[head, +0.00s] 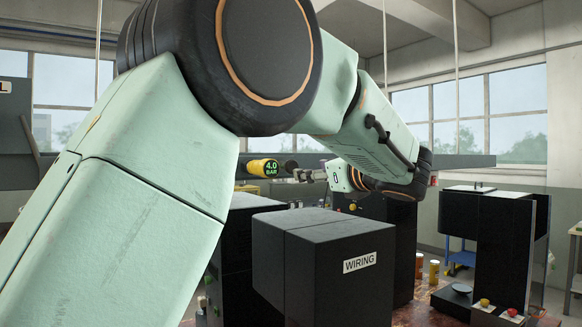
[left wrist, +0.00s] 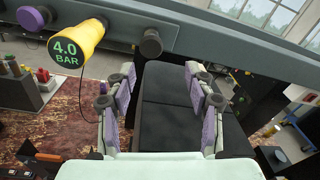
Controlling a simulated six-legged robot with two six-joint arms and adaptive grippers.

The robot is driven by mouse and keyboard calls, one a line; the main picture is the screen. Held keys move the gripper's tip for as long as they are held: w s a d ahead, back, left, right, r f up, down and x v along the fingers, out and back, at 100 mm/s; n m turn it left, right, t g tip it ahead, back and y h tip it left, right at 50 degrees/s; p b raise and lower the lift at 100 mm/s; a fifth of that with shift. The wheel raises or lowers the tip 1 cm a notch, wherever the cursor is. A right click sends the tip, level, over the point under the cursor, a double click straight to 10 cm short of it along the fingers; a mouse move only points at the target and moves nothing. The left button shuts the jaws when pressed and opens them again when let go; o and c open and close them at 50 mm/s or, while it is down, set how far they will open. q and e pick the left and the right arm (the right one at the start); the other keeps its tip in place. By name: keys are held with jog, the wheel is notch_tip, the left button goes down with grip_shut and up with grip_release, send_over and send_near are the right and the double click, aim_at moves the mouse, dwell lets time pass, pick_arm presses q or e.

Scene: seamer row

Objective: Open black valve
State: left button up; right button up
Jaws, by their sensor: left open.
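A black round knob (left wrist: 151,42), which looks like the black valve, sits on a grey rail in the left wrist view. It is just above and beyond the tips of my left gripper (left wrist: 157,85), apart from them. The left gripper is open and empty, its purple-padded fingers wide apart. In the head view the gripper (head: 304,174) is small and far off at the end of my left arm, close to the rail. A dark knob (head: 290,165) shows there beside its tips; contact cannot be told. My right gripper is in neither view.
A yellow gauge (head: 263,168) reading 4.0 BAR is left of the knob; it also shows in the left wrist view (left wrist: 78,46). A black box labelled WIRING (head: 335,255) stands in front. A black machine (head: 500,240) stands right.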

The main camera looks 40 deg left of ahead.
aim_at(293, 166)
pick_arm(q)
jog(key=shift+n+g+y, duration=0.3)
jog(key=shift+g+y, duration=0.1)
jog(key=x, duration=0.2)
jog(key=p+x, duration=0.1)
jog(key=x, duration=0.2)
jog(key=s+p+x, duration=0.1)
jog(key=x, duration=0.2)
jog(key=shift+a+r, duration=0.15)
jog(key=shift+r, duration=0.05)
jog(key=c, duration=0.6)
grip_shut()
